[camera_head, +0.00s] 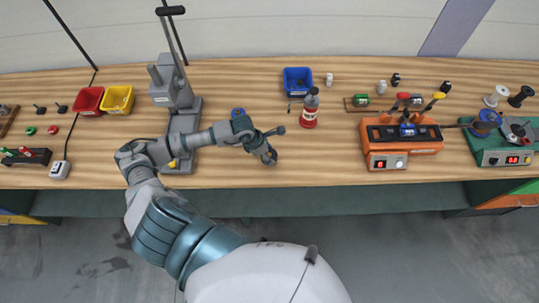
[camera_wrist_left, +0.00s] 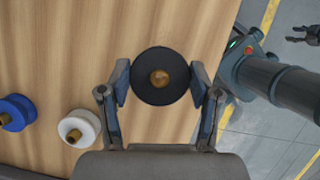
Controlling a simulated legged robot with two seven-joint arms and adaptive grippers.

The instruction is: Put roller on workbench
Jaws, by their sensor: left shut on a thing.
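A round black roller (camera_wrist_left: 160,76) with a brass-coloured hub sits between the two fingers of my left gripper (camera_wrist_left: 161,90) in the left wrist view. The fingers press on it from both sides. In the head view my left gripper (camera_head: 270,156) is over the front middle of the wooden workbench (camera_head: 330,165). The roller is hard to make out there. I cannot tell whether it touches the bench top. A dark gripper (camera_wrist_left: 303,35), which appears to be my right one, shows small at the top right of the wrist view, over the floor.
A white spool (camera_wrist_left: 79,128) and a blue spool (camera_wrist_left: 17,112) stand on the bench left of the roller in the wrist view. A red bottle (camera_head: 309,112), a blue bin (camera_head: 297,80) and an orange machine (camera_head: 400,145) stand further right.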

